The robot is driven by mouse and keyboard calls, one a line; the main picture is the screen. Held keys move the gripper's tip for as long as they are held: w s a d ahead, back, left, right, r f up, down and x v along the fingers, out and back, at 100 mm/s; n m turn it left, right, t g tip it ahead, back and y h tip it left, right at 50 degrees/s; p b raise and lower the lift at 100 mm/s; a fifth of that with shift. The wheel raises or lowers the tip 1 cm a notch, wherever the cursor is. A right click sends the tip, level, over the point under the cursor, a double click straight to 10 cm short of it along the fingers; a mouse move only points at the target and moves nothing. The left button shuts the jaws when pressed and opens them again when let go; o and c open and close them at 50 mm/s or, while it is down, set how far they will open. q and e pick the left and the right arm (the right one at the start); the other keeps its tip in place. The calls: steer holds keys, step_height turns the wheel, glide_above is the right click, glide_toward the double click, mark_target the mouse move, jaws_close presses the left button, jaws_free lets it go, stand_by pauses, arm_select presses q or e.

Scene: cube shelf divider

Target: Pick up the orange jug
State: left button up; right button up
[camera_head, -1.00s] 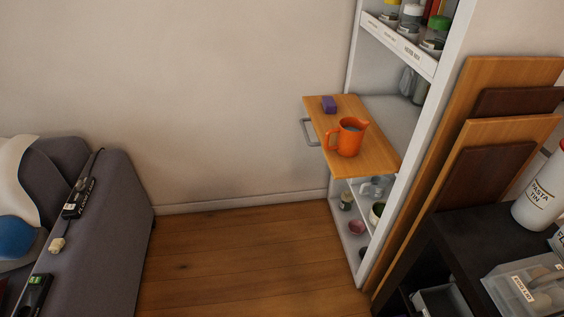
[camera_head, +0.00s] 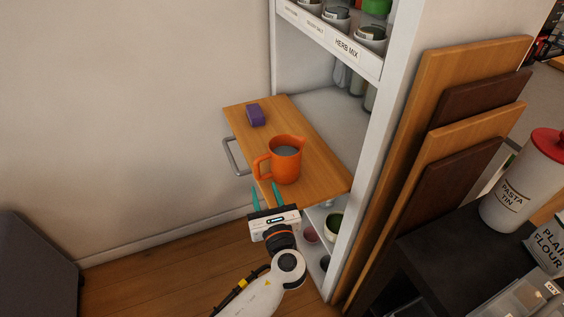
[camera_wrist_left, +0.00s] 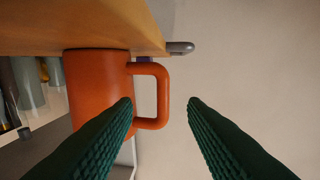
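The orange jug (camera_head: 285,160) stands upright on the wooden drop-down board (camera_head: 318,172) of the white shelf, with its handle on the left side. It holds something greyish inside. My left gripper (camera_head: 265,196) is open and empty at the board's near edge, in front of and slightly left of the jug. In the left wrist view, the jug (camera_wrist_left: 95,85) appears upside down, and its handle (camera_wrist_left: 163,95) shows between the two dark green fingers, which do not grip it. My right gripper is not in view.
A purple block (camera_head: 255,115) lies on the board's far left part. A grey pull handle (camera_head: 233,157) sticks out from its left edge. The shelf's white side panel (camera_head: 375,145) and leaning wooden boards (camera_head: 450,95) stand to the right.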

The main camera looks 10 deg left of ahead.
mark_target(258, 174)
arm_select(q)
steer(key=x, duration=0.4)
steer(key=shift+w+f, duration=0.1)
steer(key=shift+w+a, duration=0.35)
steer(key=shift+w, duration=0.05)
steer(key=x, duration=0.4)
steer(key=shift+w+a+p, duration=0.25)
steer(key=shift+p, duration=0.15)
steer(key=shift+s, duration=0.1)
steer(key=shift+r, duration=0.2)
jaws_close()
